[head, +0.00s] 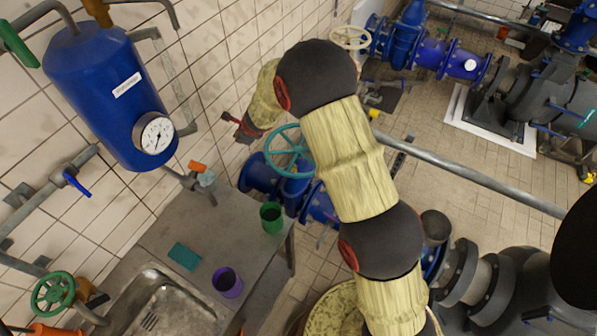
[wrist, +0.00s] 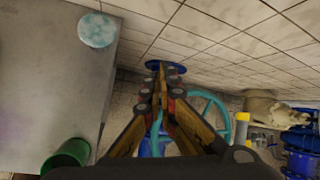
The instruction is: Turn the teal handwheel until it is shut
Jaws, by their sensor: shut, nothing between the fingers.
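The teal handwheel (head: 289,150) sits on a blue pipe valve beyond the table's far corner, near the tiled wall. My gripper (head: 240,127) is up and to the left of the wheel in the head view, and appears apart from its rim. In the wrist view the teal rim (wrist: 227,122) shows to the right of and behind my gripper (wrist: 160,78). The fingers meet at their tips and hold nothing. They cover the left part of the wheel there. Whether the fingertips touch any part of the wheel cannot be told.
A grey table (head: 192,228) holds a green cup (head: 271,219), a purple cup (head: 227,282) and a teal pad (head: 185,256). A blue tank (head: 100,80) with a gauge hangs on the left wall. A grey pipe (head: 470,172) runs right of my arm.

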